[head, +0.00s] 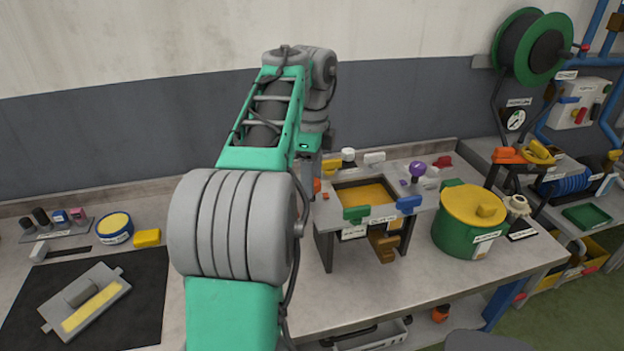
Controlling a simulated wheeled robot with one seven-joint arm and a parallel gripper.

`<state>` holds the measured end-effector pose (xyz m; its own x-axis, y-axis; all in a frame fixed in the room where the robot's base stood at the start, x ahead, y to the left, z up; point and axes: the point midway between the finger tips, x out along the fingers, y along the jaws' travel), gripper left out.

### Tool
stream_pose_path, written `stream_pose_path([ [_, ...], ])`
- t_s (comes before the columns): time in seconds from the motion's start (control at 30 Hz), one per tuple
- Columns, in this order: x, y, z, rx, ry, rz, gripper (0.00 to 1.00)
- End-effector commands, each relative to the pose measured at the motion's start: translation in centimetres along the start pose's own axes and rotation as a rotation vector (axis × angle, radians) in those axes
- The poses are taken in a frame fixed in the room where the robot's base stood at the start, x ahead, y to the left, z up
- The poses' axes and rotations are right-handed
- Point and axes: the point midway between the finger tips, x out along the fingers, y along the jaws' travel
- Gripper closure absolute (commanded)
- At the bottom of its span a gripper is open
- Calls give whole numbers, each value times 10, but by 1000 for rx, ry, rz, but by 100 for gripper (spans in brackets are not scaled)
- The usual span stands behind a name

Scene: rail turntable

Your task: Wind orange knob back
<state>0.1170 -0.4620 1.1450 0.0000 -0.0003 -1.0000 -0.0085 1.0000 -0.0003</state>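A small grey raised stand (328,216) with a yellow panel (364,194) in its top stands on the bench, right of my arm. I cannot tell which of these is the orange knob. My gripper is not seen; my own arm links hide that area.
A green pot with a yellow lid (474,206) stands right of the stand. A purple knob (417,168) and white and red parts are behind it. At left, a grey plate (87,300) lies on a black mat (145,300). A wall rises behind the bench.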

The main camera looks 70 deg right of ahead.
Motion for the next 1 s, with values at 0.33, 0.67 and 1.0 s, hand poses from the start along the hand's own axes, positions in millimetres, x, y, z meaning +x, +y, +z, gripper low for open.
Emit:
stream_pose_path([
  [0.33,0,0,0,-1,0,0,79],
  [0.67,0,0,0,-1,0,0,100],
  [1.0,0,0,0,-37,0,0,100],
])
